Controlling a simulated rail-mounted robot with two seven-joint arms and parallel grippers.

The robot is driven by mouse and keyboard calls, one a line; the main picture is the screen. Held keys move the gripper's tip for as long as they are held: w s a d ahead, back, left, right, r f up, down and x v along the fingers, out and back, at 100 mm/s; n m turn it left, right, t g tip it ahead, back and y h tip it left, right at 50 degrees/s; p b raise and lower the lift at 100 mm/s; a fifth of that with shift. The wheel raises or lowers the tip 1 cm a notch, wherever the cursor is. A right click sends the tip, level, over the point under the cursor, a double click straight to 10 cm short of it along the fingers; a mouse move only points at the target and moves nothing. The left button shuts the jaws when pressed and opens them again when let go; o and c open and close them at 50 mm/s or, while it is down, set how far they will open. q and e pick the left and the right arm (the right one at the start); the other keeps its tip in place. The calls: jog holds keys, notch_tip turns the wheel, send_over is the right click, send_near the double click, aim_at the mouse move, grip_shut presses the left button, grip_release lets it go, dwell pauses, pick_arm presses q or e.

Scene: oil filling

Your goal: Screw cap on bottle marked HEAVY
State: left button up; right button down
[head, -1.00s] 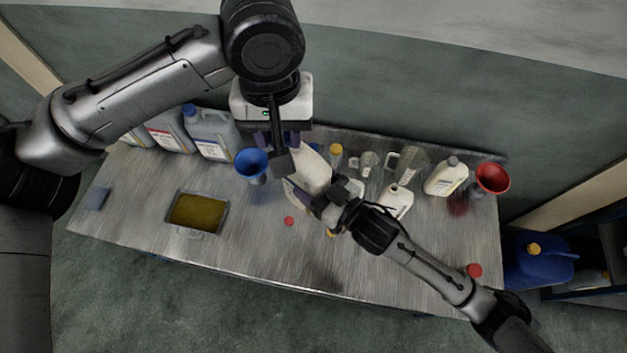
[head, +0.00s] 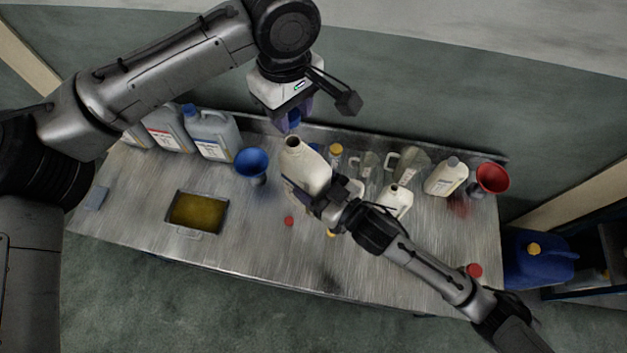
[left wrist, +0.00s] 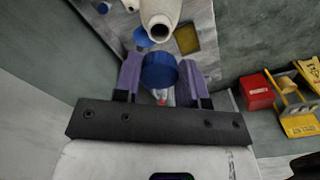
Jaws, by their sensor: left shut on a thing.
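The cream bottle (head: 306,168) has an open, dark mouth and stands out large near the middle of the head view; its marking is not readable. My right gripper (head: 322,190) is at its lower side and appears closed on it, its fingertips partly hidden. My left gripper (head: 289,122) is above and behind the bottle mouth. In the left wrist view its purple fingers (left wrist: 160,82) are shut on a blue cap (left wrist: 159,71). The cap is apart from the bottle, whose mouth shows just beyond it in the left wrist view (left wrist: 159,35).
A blue funnel (head: 251,163) stands left of the bottle, near several grey jugs (head: 212,138). A tray of oil (head: 197,211) sits at the left. Cream bottles (head: 446,176), measuring jugs (head: 408,160) and a red funnel (head: 492,179) stand right. The front of the table is mostly clear.

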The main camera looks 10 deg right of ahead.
aim_at(294, 138)
pick_arm(q)
jog(key=shift+f, duration=0.1)
jog(key=shift+f, duration=1.95)
jog(key=shift+s+d, duration=0.1)
jog(key=shift+f, duration=0.1)
jog(key=shift+f, duration=0.75)
jog(key=shift+f, duration=0.55)
